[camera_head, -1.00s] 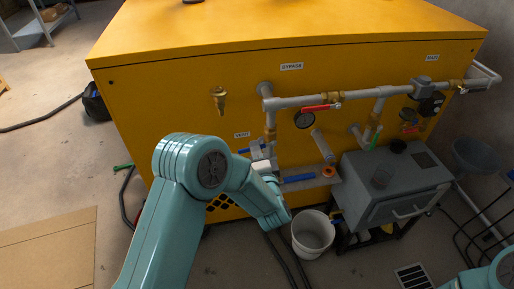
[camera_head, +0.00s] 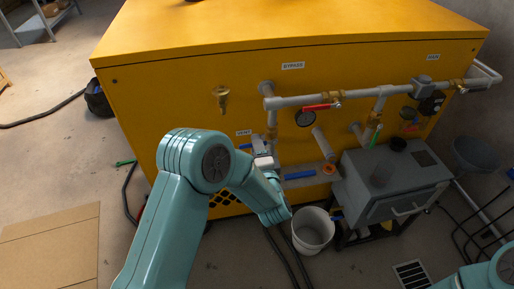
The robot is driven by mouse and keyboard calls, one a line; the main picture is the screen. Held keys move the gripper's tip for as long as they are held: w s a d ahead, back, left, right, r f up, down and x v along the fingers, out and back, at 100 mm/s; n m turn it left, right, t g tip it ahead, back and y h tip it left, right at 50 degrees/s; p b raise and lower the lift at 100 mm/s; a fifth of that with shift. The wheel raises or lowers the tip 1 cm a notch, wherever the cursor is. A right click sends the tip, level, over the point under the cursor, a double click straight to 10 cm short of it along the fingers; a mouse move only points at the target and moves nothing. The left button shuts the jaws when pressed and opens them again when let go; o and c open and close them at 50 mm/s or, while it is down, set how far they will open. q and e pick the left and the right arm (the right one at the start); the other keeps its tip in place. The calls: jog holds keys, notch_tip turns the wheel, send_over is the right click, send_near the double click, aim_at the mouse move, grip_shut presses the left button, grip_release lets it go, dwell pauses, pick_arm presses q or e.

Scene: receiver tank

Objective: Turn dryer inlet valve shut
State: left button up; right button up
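A grey pipe run with valves is fixed to the front of the yellow cabinet (camera_head: 170,105). One valve has a red lever (camera_head: 318,107) lying along the pipe under the BYPASS label. Another has a green lever (camera_head: 374,138) on the short drop pipe above the grey box. I cannot read which one is labelled dryer inlet. A blue handle shows by the VENT label (camera_head: 243,132), partly behind my arm. My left gripper (camera_head: 263,162) is at the lower left pipe, beside the vent fitting; its fingers are too small and covered to judge. My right gripper is out of view.
A grey box-shaped unit (camera_head: 418,193) stands on a stand at the right. A white bucket (camera_head: 313,232) stands on the floor below the pipes, with dark hoses beside it. A floor grate (camera_head: 411,274) and a flat cardboard sheet (camera_head: 50,250) lie on the floor.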

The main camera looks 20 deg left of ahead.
pick_arm(q)
jog(key=v, duration=1.6)
jog(key=shift+s+d, duration=0.1)
